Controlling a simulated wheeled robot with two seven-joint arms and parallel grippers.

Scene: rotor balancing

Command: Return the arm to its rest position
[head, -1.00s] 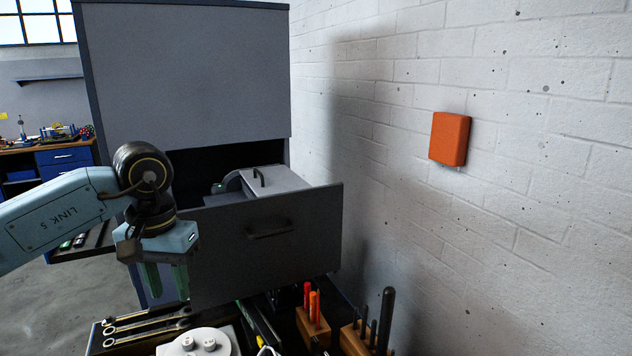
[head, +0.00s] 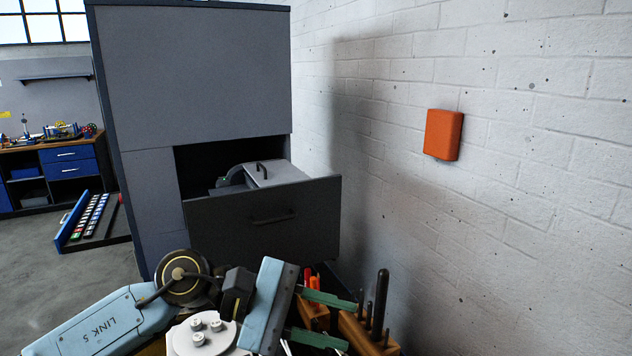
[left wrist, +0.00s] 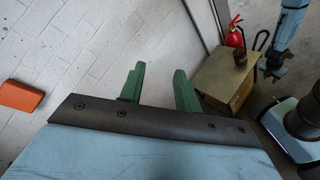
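My left gripper (head: 352,326) is low in the middle of the head view, with its green fingers pointing right. The fingers are apart and nothing shows between them. It hangs in front of the wooden tool blocks; I cannot tell whether it touches them. In the left wrist view the same gripper (left wrist: 160,68) shows both fingers spread, with wall and floor beyond. A pale blue arm (left wrist: 289,35) at the upper right of that view appears to be my right arm. Its dark end is too small to read. The head view does not show my right gripper.
A grey cabinet (head: 190,70) stands behind with its drawer (head: 262,222) pulled out and a grey case (head: 270,174) inside. A white disc (head: 203,338) and tool blocks (head: 365,333) crowd the front. A wooden box (left wrist: 226,78) and fire extinguisher (left wrist: 235,32) stand beyond.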

